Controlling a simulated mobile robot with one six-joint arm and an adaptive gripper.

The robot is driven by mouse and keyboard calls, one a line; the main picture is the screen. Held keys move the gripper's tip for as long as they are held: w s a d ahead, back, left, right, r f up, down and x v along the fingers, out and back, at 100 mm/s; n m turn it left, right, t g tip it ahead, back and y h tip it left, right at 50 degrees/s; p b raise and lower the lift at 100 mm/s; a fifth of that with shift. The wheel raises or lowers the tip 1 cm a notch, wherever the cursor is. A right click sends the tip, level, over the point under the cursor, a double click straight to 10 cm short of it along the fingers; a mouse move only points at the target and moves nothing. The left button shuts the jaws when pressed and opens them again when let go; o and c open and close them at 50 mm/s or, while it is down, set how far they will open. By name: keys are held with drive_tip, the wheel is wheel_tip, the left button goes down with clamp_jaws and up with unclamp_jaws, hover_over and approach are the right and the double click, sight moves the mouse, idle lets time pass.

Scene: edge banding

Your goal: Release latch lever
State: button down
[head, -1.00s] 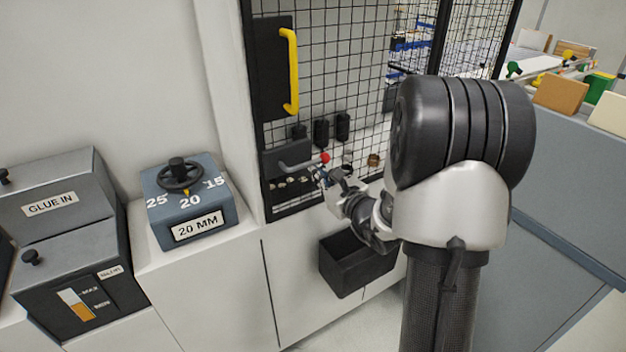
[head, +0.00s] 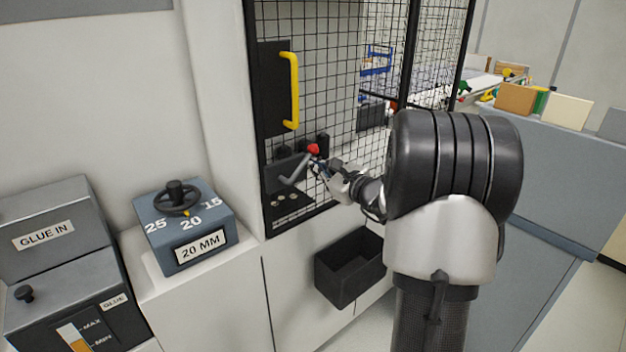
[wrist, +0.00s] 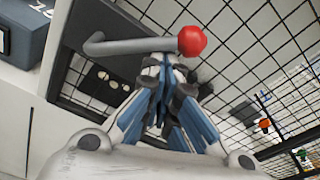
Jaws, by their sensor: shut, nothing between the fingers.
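The latch lever (head: 294,171) is a grey bent bar with a red ball knob (head: 313,149), on a dark plate at the lower left of the mesh door. It slants up to the right. In the wrist view the lever (wrist: 130,46) and its red knob (wrist: 192,41) are close in front of my fingers. My gripper (head: 318,167) is shut and empty, just below the knob. Its fingertips (wrist: 165,66) lie against or very near the underside of the lever by the knob; I cannot tell whether they touch.
The mesh door (head: 330,110) has a yellow handle (head: 293,90). A black open bin (head: 350,275) hangs below the door. A blue-grey 20 MM dial box (head: 187,235) and a glue unit (head: 60,270) stand at the left.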

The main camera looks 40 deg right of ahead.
drive_tip(key=shift+a+r+b, duration=0.15)
drive_tip(key=shift+a+r, duration=0.15)
drive_tip(key=shift+r, duration=0.25)
drive_tip(key=shift+a+r+b, duration=0.15)
drive_tip(key=shift+a+r, duration=0.15)
drive_tip(key=shift+r, duration=0.25)
drive_tip(key=shift+r, duration=0.1)
